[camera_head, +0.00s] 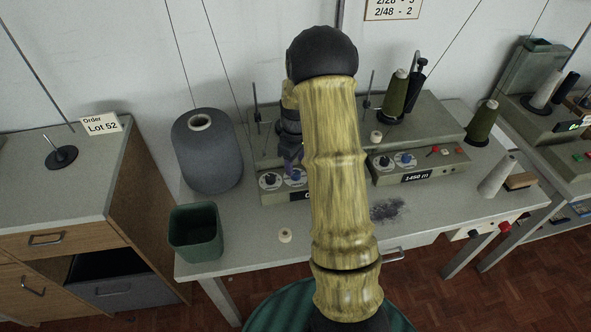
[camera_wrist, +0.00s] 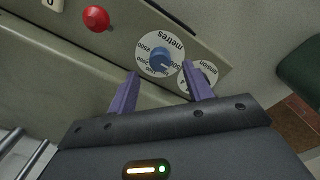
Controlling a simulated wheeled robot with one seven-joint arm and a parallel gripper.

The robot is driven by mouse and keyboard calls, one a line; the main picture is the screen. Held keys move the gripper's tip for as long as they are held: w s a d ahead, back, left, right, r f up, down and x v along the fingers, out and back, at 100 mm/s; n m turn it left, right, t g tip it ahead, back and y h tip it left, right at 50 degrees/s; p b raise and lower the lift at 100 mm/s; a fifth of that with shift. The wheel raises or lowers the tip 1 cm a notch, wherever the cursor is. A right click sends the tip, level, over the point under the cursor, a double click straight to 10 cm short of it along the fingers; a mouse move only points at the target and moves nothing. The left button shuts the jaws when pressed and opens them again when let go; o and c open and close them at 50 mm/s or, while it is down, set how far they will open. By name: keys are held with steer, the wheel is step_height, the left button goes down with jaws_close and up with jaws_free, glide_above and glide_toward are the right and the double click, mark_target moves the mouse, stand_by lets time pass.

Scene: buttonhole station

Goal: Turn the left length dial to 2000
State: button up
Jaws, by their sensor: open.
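The left length dial is a blue knob (camera_wrist: 161,60) on a white round scale marked "metres", on the left winder's front panel. It also shows in the head view as a blue knob (camera_head: 295,174). Its exact setting is too small to read. The tension dial (camera_wrist: 205,76) sits next to it, partly hidden by a finger. My gripper (camera_wrist: 163,82) is open, its purple fingers spread and empty just short of the length dial. In the head view my gripper (camera_head: 292,163) is just above the left panel. My arm hides the panel's right part and most of its display.
A red button (camera_wrist: 96,18) lies beside the length dial. A large grey yarn cone (camera_head: 207,150) stands left of the winder, with a green bin (camera_head: 195,232) in front. A second winder with its own dials (camera_head: 398,160) stands right. A small spool (camera_head: 285,236) lies on the table.

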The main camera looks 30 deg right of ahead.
mark_target(295, 173)
step_height(295, 173, down, 4)
steer(key=shift+f, duration=0.1)
steer(key=c, duration=1)
steer(key=shift+o, duration=0.2)
